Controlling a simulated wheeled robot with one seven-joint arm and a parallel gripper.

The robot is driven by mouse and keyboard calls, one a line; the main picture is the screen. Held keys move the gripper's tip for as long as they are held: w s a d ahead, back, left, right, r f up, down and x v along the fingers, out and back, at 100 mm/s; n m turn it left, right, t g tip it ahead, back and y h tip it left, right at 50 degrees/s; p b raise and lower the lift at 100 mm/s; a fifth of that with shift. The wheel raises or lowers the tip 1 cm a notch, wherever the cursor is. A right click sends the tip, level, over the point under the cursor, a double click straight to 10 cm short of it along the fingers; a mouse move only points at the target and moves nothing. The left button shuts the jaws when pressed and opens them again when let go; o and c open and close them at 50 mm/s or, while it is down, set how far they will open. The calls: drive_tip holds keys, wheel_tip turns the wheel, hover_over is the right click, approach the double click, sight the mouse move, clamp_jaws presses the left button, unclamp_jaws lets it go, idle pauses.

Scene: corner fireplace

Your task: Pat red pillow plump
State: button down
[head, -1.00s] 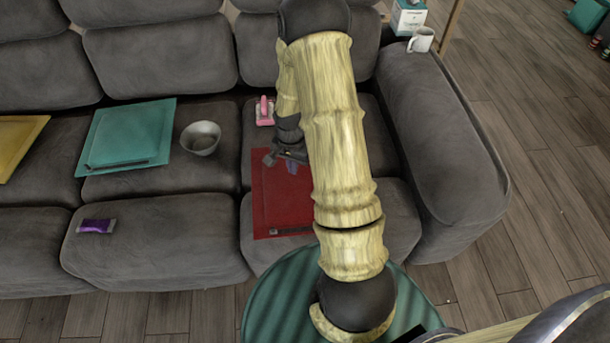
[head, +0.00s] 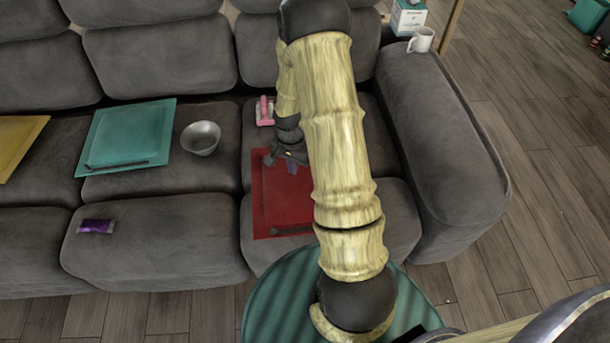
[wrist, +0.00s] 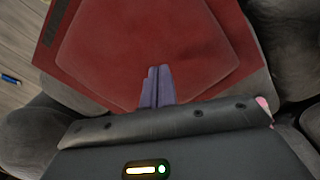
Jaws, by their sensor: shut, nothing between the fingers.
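The red pillow (head: 272,200) lies flat on the right seat of the grey sofa, partly hidden by my arm in the head view. It fills much of the wrist view (wrist: 146,45), with a raised middle panel and a dark strip at one edge. My gripper (wrist: 158,72) is shut and empty, its two purple fingers side by side over the pillow's edge area. In the head view my gripper (head: 292,167) is over the far part of the pillow. I cannot tell whether the fingertips touch the cloth.
A pink-handled brush (head: 265,111) lies just behind the pillow. A grey bowl (head: 201,138) and a teal pillow (head: 127,135) are to the left, a yellow pillow (head: 18,140) farther left. A purple packet (head: 96,226) lies on the front seat. A white mug (head: 421,40) stands on the armrest.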

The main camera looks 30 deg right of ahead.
idle(0.4)
drive_tip(key=shift+f+b, duration=0.85)
drive_tip(key=shift+f, duration=0.55)
drive_tip(key=shift+d+r, duration=0.1)
drive_tip(key=shift+r, duration=0.05)
drive_tip(key=shift+s+d+r+p, duration=0.2)
drive_tip(key=shift+d+r+p, duration=0.25)
drive_tip(key=shift+p, duration=0.2)
drive_tip(key=shift+s+d+r+p, duration=0.25)
drive_tip(key=shift+d+r+p, duration=0.2)
drive_tip(key=shift+d+p, duration=0.1)
drive_tip(key=shift+s+d+r+p, duration=0.25)
drive_tip(key=shift+d+r+p, duration=0.15)
drive_tip(key=shift+d, duration=0.15)
drive_tip(key=shift+f, duration=0.2)
